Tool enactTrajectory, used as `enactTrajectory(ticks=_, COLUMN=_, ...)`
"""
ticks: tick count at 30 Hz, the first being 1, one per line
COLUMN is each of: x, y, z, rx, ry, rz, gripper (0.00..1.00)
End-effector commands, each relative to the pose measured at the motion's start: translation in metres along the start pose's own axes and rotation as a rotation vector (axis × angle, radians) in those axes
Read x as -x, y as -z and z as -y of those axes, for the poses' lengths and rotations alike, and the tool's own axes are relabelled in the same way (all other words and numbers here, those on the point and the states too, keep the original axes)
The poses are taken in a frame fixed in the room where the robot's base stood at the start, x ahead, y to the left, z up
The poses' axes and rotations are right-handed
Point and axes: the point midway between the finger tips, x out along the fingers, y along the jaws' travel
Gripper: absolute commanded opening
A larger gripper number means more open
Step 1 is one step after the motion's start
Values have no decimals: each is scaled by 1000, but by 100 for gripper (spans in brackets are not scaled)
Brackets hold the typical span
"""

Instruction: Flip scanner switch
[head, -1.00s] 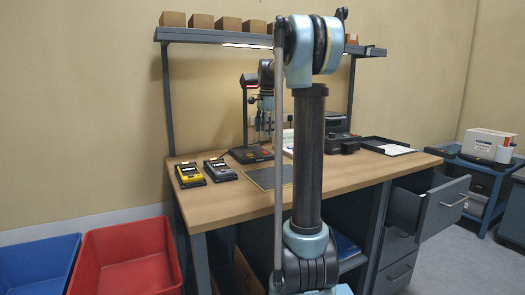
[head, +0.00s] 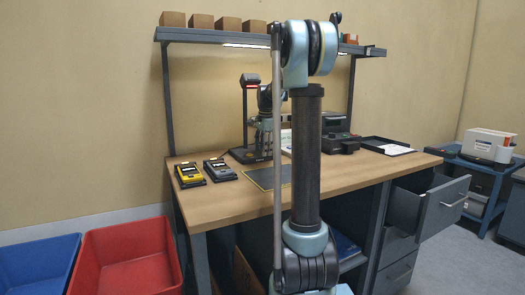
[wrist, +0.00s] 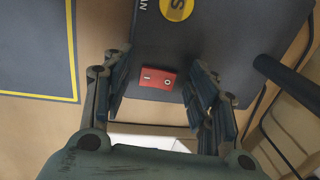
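The scanner (head: 251,88) is a dark stand with an upright post and overhanging head at the back of the bench. In the wrist view its dark base (wrist: 215,45) carries a yellow round sticker and partial lettering. A red rocker switch (wrist: 158,77) marked I and O sits at the base's near edge. I cannot tell which side is pressed. My gripper (wrist: 163,83) is open, with one finger on either side of the switch. No contact with the switch shows. In the head view my gripper (head: 264,140) is low beside the scanner, partly hidden by my arm.
A dark mat (head: 270,174) with a yellow border lies on the wooden bench (head: 230,203). Yellow (head: 189,174) and grey (head: 220,169) handheld devices lie left. A black machine (head: 338,134) and a paper tray (head: 387,146) are right. A drawer (head: 445,206) stands open.

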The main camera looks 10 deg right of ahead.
Motion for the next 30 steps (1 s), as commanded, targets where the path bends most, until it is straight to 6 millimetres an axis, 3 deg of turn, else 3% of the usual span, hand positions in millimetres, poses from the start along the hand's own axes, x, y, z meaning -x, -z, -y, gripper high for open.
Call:
enactTrajectory(ticks=1, x=0, y=0, z=0, rx=0, ry=0, rz=0, gripper=44)
enactTrajectory(ticks=6, x=0, y=0, z=0, rx=0, ry=0, rz=0, gripper=9)
enactTrajectory(ticks=30, x=0, y=-2, z=6, rx=3, ry=-127, rz=0, gripper=9)
